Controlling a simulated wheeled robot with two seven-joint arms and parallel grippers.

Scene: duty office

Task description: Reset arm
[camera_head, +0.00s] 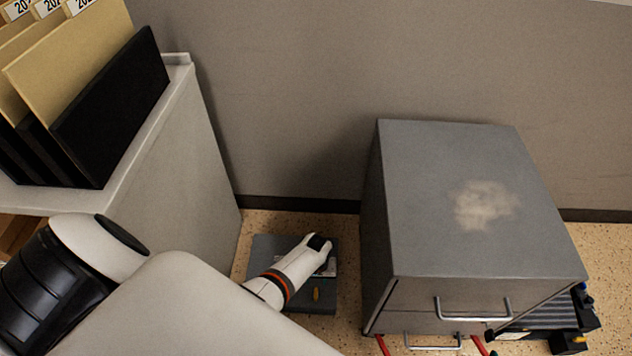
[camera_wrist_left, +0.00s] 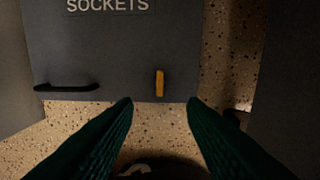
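My left arm comes in from the lower left in the head view, its white forearm with an orange band reaching down between the shelf and the cabinet. My left gripper (camera_head: 322,246) is over a dark grey case (camera_head: 262,248) on the floor. In the left wrist view the two dark fingers (camera_wrist_left: 160,102) are apart with nothing between them. Beyond them lies the case (camera_wrist_left: 110,55), marked "SOCKETS", with a black handle (camera_wrist_left: 66,87) and an orange latch (camera_wrist_left: 159,83). My right gripper is not in view.
A grey drawer cabinet (camera_head: 440,190) with a pale smudge on top stands right of my left gripper. A light shelf unit (camera_head: 190,150) holding folders (camera_head: 70,60) stands left. Dark equipment (camera_head: 550,328) lies right of the cabinet. A wall (camera_head: 300,90) closes the back.

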